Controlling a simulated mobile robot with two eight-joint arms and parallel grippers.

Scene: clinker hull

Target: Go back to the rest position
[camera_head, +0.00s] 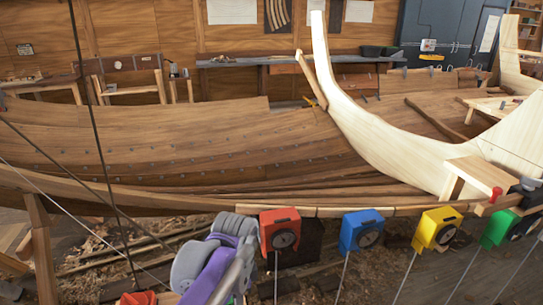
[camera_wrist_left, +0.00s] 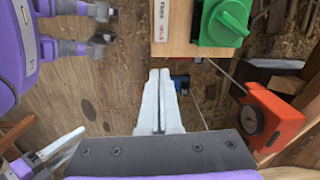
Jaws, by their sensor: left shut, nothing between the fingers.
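My left gripper (camera_wrist_left: 155,115) shows in the left wrist view, its two pale fingers pressed together with nothing between them. A grey and purple arm link of mine rises at the bottom of the head view, left of the red box; no gripper fingers show there. At the lower left of the wrist view are pale finger-like parts on a purple body, perhaps my right gripper (camera_wrist_left: 58,148); whether it is open or shut is unclear. The left fingers are apart from the green knob (camera_wrist_left: 225,22) on its wooden block (camera_wrist_left: 178,30).
Red (camera_head: 280,230), blue (camera_head: 361,230), yellow (camera_head: 437,228) and green (camera_head: 497,229) boxes line the hull's (camera_head: 190,150) near edge, with thin rods below. The red box also shows in the wrist view (camera_wrist_left: 268,118). A pale curved timber (camera_head: 370,130) rises right of centre.

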